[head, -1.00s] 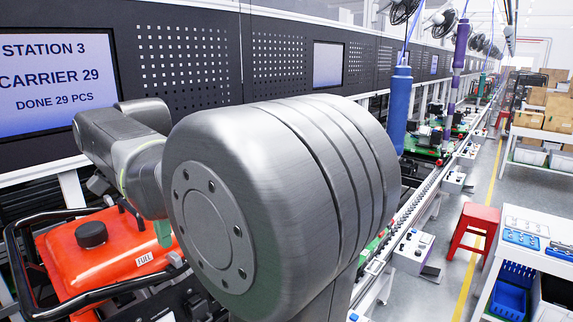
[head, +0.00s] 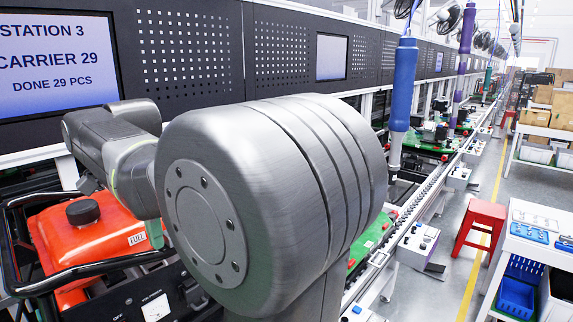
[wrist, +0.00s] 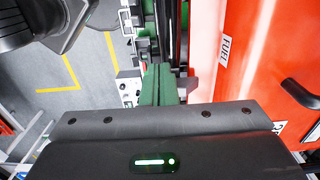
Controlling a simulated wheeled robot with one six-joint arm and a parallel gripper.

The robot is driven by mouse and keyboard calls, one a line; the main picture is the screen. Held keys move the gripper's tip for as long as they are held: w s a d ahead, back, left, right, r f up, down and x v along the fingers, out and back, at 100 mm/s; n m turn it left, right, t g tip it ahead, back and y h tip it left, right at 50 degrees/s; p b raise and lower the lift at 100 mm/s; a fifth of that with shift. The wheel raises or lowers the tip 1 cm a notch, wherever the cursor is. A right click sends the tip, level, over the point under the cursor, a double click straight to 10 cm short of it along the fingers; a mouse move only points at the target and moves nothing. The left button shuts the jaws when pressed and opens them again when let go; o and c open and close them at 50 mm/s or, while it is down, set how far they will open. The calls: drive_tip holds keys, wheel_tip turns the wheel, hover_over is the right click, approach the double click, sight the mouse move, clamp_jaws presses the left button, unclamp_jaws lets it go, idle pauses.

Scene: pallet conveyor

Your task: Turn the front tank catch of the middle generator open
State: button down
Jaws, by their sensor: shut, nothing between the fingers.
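A generator with an orange-red fuel tank (head: 72,246), black cap (head: 83,212) and black tube frame stands at the lower left of the head view. I cannot tell from the frames whether it is the middle one. In the wrist view the tank (wrist: 240,75) fills the right side, with its FUEL label. My gripper's green fingers (wrist: 160,85) are shut and empty, pointing down past the tank's edge. In the head view the green fingers (head: 156,234) show only partly, beside the FUEL label; my arm hides the rest. I cannot make out the front tank catch.
A black bar (wrist: 302,92) crosses above the tank at the right of the wrist view. The roller conveyor (head: 425,195) runs away beyond my arm. A blue hanging tool (head: 403,85) is over it. A red stool (head: 480,228) stands on the open floor at right.

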drive_tip(key=shift+w+d+p, duration=0.2)
drive_tip(key=shift+w+p, duration=0.25)
drive_tip(key=shift+w, duration=0.15)
idle(0.9)
drive_tip(key=shift+w+a+p, duration=0.1)
drive_tip(key=shift+a+p, duration=0.2)
drive_tip(key=shift+p, duration=0.65)
drive_tip(key=shift+w+a+p, duration=0.35)
drive_tip(key=shift+w+p, duration=0.1)
drive_tip(key=shift+p, duration=0.85)
drive_tip(key=shift+a, duration=0.1)
drive_tip(key=shift+s+a+p, duration=0.2)
drive_tip(key=shift+a+p, duration=0.05)
drive_tip(key=shift+p, duration=0.05)
wheel_tip(320, 180, up, 6)
drive_tip(key=shift+f, duration=0.1)
idle(0.5)
